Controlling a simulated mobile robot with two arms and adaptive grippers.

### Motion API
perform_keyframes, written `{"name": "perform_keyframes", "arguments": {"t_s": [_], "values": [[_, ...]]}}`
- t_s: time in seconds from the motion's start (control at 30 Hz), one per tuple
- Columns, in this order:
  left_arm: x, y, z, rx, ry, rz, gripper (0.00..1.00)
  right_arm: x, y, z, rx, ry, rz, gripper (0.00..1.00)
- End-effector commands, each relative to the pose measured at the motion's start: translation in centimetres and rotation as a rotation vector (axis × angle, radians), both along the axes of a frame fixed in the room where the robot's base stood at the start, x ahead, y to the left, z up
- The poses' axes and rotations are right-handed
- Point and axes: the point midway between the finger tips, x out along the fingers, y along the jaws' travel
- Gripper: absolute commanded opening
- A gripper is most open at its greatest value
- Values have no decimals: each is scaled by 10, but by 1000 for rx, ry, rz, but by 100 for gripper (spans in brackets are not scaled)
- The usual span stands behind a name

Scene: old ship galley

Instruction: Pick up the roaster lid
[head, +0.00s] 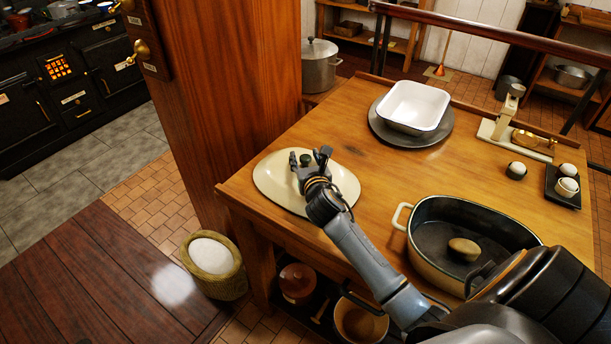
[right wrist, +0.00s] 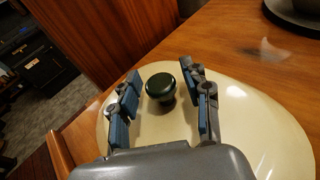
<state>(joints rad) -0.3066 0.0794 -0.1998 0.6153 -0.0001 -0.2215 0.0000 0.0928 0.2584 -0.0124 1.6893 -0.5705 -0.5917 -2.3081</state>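The roaster lid (head: 274,185) is a cream oval with a dark round knob (head: 305,159). It lies on the wooden table near its left corner. My right gripper (head: 309,158) is over the lid, its fingers at the knob. In the right wrist view the fingers are apart, one on each side of the knob (right wrist: 160,87), with a gap to each; the lid (right wrist: 262,135) spreads out beneath. The roaster (head: 468,218), cream outside and dark inside, stands to the right with a brown oval thing (head: 464,248) in it. My left gripper is not in view.
A white basin (head: 413,106) sits on a dark round plate (head: 437,137) at the back. A wooden post (head: 232,100) rises close to the table's left edge. The table's middle is clear.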

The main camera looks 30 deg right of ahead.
Motion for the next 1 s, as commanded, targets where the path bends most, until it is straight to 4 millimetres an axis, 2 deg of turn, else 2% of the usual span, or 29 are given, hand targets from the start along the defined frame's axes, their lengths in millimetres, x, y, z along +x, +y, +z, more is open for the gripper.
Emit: {"name": "perform_keyframes", "arguments": {"t_s": [0.03,0.2,0.57,0.73,0.9,1.0], "values": [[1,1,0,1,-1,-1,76,0,0,0,0,0,0,31],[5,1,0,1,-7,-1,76,0,0,0,0,1,0,0],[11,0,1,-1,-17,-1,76,0,0,2,-1,-3,1,0],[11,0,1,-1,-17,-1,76,0,0,9,-4,-4,1,0],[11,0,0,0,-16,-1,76,1,-1,35,-7,-9,2,0],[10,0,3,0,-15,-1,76,-12,14,57,-3,-10,5,0]]}}
